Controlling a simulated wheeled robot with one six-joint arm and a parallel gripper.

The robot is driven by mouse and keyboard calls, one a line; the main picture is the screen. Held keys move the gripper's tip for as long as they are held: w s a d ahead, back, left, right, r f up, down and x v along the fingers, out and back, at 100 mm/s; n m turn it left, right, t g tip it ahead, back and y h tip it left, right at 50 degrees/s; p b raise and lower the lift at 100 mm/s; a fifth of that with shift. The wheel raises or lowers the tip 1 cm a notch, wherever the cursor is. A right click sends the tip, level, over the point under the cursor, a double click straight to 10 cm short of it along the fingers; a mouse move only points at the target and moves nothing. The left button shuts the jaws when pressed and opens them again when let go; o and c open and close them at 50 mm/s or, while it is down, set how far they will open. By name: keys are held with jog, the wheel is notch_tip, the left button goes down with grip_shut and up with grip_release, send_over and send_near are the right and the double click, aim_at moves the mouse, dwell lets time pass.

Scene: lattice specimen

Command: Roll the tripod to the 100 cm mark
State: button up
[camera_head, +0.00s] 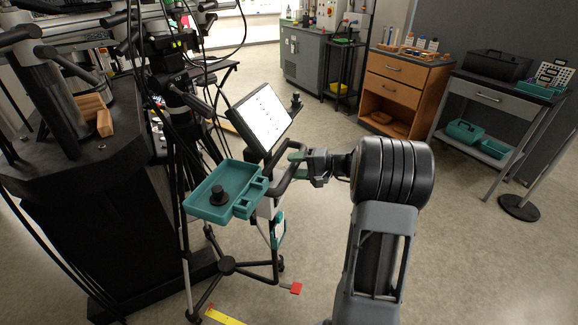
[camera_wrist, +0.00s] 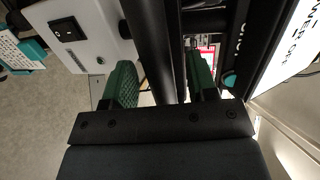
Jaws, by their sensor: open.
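The tripod is a dark wheeled stand with a spread base (camera_head: 227,265). It carries a teal tray (camera_head: 203,208), a tilted lit panel (camera_head: 262,118) and a bent black handle (camera_head: 281,183). A red tab (camera_head: 296,288) sticks out low at its right. My gripper (camera_head: 300,160) is at the handle's right side. In the wrist view its green-padded fingers (camera_wrist: 160,82) are open, one on each side of a black bar (camera_wrist: 153,45); gaps show, though contact is unclear. A yellow strip (camera_head: 225,316) lies on the floor by the base; no mark is readable.
A black bench (camera_head: 90,160) with equipment and hanging cables stands close at the left of the tripod. A wooden cabinet (camera_head: 395,88) and a grey cart (camera_head: 480,93) stand at the back right. A post on a round black foot (camera_head: 519,207) is at far right. Floor between is clear.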

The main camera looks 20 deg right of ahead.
jog(key=shift+x, duration=1.3)
jog(key=shift+c, duration=0.4)
grip_shut()
